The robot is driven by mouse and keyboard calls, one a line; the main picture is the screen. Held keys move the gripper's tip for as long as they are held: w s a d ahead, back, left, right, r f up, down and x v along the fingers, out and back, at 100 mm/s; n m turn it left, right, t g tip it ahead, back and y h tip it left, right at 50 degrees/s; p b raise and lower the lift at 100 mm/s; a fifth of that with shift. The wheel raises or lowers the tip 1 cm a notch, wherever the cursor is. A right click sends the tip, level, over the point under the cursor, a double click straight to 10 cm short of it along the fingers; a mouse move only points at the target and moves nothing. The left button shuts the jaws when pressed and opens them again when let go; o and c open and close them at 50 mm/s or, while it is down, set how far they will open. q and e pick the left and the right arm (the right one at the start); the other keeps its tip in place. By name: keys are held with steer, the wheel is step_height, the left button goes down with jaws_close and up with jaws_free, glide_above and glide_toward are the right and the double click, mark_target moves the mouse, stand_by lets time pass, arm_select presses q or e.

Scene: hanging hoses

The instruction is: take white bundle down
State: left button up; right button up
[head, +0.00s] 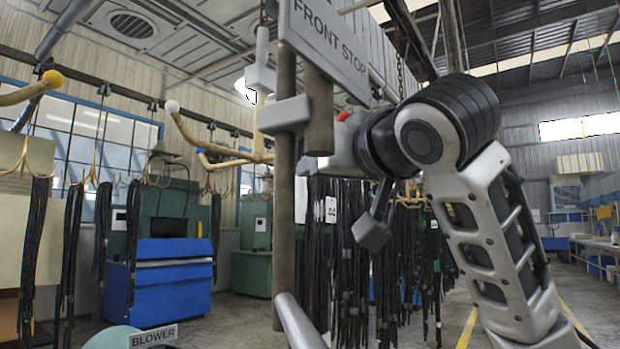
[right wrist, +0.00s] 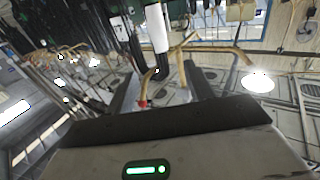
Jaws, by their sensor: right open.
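A hook arm with a white ball tip (head: 172,106) points out left of centre in the head view. A dark hose bundle (head: 215,222) hangs beyond it; I cannot tell whether it belongs to that hook. My right arm comes in from the right in the head view, its gripper partly hidden behind brown posts. In the right wrist view my right gripper (right wrist: 163,92) is open. A red-tipped hook (right wrist: 143,103) shows between its fingers, apparently beyond them. A white upright piece (right wrist: 157,28) shows further up; I cannot tell what it is. My left gripper is not in view.
The FRONT STOP sign (head: 328,42) and brown post (head: 285,200) stand close ahead. Many black hoses (head: 345,250) hang behind my right arm. A yellow-tipped hook (head: 53,79) is at the left. A blue and green machine (head: 165,270) stands behind; the BLOWER sign (head: 153,336) is low.

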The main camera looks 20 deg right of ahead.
mark_target(301, 180)
steer(key=w+p, duration=0.1)
steer(key=w, duration=0.3)
steer(key=w+p, duration=0.1)
steer(key=w, duration=0.4)
steer(key=w+a+p, duration=0.1)
steer(key=w, duration=0.3)
steer(key=shift+w+p, duration=0.35)
steer(key=shift+w, duration=0.05)
steer(key=c, duration=1.1)
steer(key=shift+o, duration=0.8)
jaws_close()
steer(key=shift+s+d+r, duration=0.1)
steer(key=shift+r, duration=0.1)
